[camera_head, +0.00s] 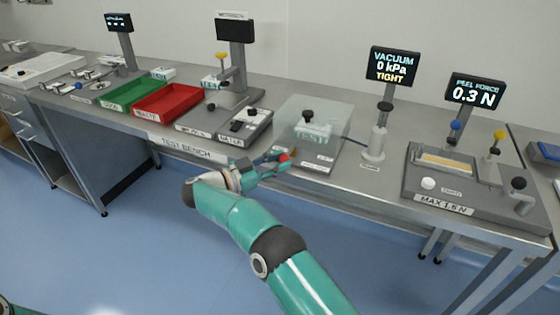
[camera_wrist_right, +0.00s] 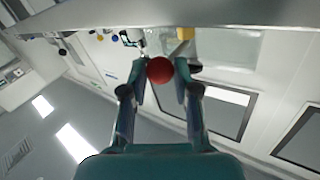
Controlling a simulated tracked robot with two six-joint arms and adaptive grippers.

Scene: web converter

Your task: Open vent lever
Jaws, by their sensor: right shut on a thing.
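The red ball knob (camera_head: 284,157) of the vent lever is at the front edge of the bench, just before the clear-lidded chamber (camera_head: 340,128). My right gripper (camera_head: 279,160) has come up to it from the front and is shut on it. In the right wrist view the red knob (camera_wrist_right: 159,70) sits between the two fingertips of the right gripper (camera_wrist_right: 163,75). The lever's shaft is mostly hidden. The display (camera_head: 394,66) behind the chamber reads VACUUM 0 kPa TIGHT. My left gripper is not in view.
A pump-like post (camera_head: 375,140) stands right of the chamber, and a peel force tester (camera_head: 470,185) is farther right. Green (camera_head: 132,94) and red (camera_head: 168,101) trays lie to the left. The bench's front edge is close to my right gripper; the floor before it is clear.

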